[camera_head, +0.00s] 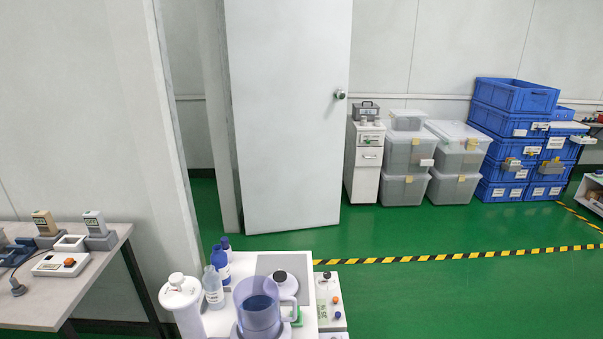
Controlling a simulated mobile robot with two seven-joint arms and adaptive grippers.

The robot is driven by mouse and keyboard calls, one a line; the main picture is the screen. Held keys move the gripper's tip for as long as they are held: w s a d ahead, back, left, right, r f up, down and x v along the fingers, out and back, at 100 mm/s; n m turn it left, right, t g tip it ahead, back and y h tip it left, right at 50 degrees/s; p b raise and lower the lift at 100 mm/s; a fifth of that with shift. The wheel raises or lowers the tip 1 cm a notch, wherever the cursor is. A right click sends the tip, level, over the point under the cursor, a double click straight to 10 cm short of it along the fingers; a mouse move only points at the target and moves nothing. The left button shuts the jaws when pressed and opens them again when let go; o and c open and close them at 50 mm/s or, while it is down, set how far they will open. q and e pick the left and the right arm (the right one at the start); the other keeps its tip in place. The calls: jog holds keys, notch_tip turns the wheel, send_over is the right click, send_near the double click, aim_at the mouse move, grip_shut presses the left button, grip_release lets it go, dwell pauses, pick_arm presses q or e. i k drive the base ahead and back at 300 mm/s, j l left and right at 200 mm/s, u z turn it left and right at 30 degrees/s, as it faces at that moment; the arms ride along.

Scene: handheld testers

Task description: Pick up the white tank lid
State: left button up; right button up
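A white, round-topped lid with a small knob (179,283) sits on a white cylindrical tank (189,318) at the lower middle left, beside a small white bench. The tank's lower part is cut off by the bottom edge of the picture. A round white object with a dark top (283,283) stands behind a clear bluish pitcher with a handle (259,312); I cannot tell whether it also has a lid. Neither of my grippers is in view, and nothing is seen touching the lid.
Blue-capped bottles (220,262) stand close to the lid's right. A grey table (40,318) with handheld testers is at left. An open white door (290,120), clear bins (408,155) and stacked blue crates (515,95) stand behind. Green floor (460,300) is clear at right.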

aim_at(288, 285)
jog(key=z, duration=0.5)
jog(key=i+l+z, duration=0.2)
jog(key=l, duration=0.2)
jog(key=l+z, duration=0.15)
jog(key=l, duration=0.3)
jog(key=i+l+z, duration=0.2)
jog(key=l, duration=0.15)
jog(key=i+l+z, duration=0.15)
jog(key=l, duration=0.2)
jog(key=i+l, duration=0.35)
jog(key=i, duration=0.2)
jog(key=i+l+u, duration=0.15)
jog(key=i+l, duration=0.15)
jog(key=i, duration=0.2)
jog(key=i+u, duration=0.5)
jog(key=i+l+u, duration=0.15)
jog(key=i+u, duration=0.3)
jog(key=i, duration=0.2)
jog(key=i+j+u, duration=0.1)
jog(key=i+u, duration=0.2)
jog(key=u, duration=0.15)
jog(key=i+u, duration=0.4)
jog(key=i+l+u, duration=0.1)
jog(key=u, duration=0.35)
jog(key=i+l, duration=0.05)
